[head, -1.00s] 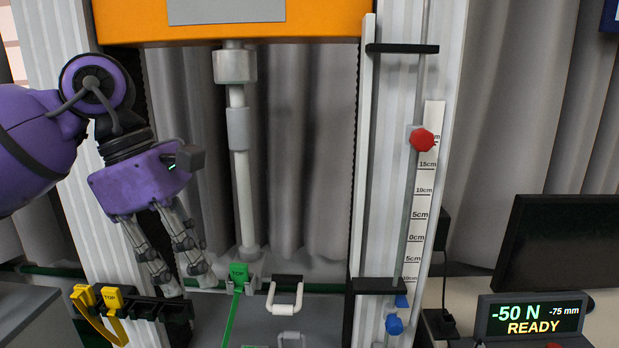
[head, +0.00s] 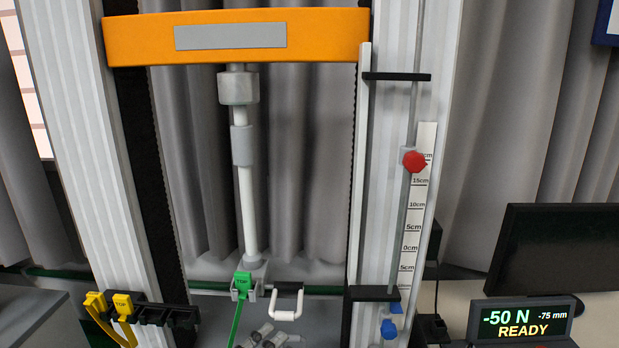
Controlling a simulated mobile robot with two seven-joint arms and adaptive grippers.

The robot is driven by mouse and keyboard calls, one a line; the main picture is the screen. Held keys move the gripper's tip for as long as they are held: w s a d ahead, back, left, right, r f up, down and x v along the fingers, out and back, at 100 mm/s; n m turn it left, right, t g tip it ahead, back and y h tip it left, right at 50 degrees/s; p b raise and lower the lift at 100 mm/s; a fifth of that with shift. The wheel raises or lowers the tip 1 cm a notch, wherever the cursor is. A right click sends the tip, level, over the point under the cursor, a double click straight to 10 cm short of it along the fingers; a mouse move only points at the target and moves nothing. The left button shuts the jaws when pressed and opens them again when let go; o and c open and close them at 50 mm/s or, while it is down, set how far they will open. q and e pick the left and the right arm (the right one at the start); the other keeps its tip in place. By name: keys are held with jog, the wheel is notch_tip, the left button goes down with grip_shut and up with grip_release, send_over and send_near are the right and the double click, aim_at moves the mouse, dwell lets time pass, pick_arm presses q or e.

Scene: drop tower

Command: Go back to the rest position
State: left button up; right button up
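No arm comes in from the left in the head view now. My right gripper is not in view.
The drop tower carries an orange crosshead (head: 235,38), a green TOP strap (head: 243,283) and a white handle (head: 285,303). Yellow TOP straps (head: 123,304) hang on a black rack (head: 165,315). A red knob (head: 414,161) sits by the scale. The display (head: 524,319) reads -50 N, -75 mm, READY.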

pick_arm(q)
jog(key=s+a+f+n+t+y, duration=0.1)
jog(key=s+a+f+n+y, duration=0.1)
jog(key=a+f+n+y, duration=0.25)
jog(key=s+a+f+n+y, duration=0.2)
jog(key=f+n+y, duration=0.2)
jog(key=f+n, duration=0.25)
jog(key=s+a+f+n+g+y, duration=0.2)
jog(key=s+f+n, duration=0.1)
jog(key=s+f, duration=0.4)
jog(key=s+a+f+n+g+y+p, duration=0.1)
jog(key=s+a+f+n+g+y, duration=0.1)
jog(key=s+f, duration=0.5)
jog(key=s+a+f+n+g+y, duration=0.2)
jog(key=s+f+n+g, duration=0.1)
jog(key=s+f+n, duration=0.2)
jog(key=s+f, duration=0.2)
jog(key=s, duration=0.2)
jog(key=shift+s+a+f+g+p, duration=0.2)
jog(key=shift+a+g+p, duration=0.1)
jog(key=shift+a+p, duration=0.1)
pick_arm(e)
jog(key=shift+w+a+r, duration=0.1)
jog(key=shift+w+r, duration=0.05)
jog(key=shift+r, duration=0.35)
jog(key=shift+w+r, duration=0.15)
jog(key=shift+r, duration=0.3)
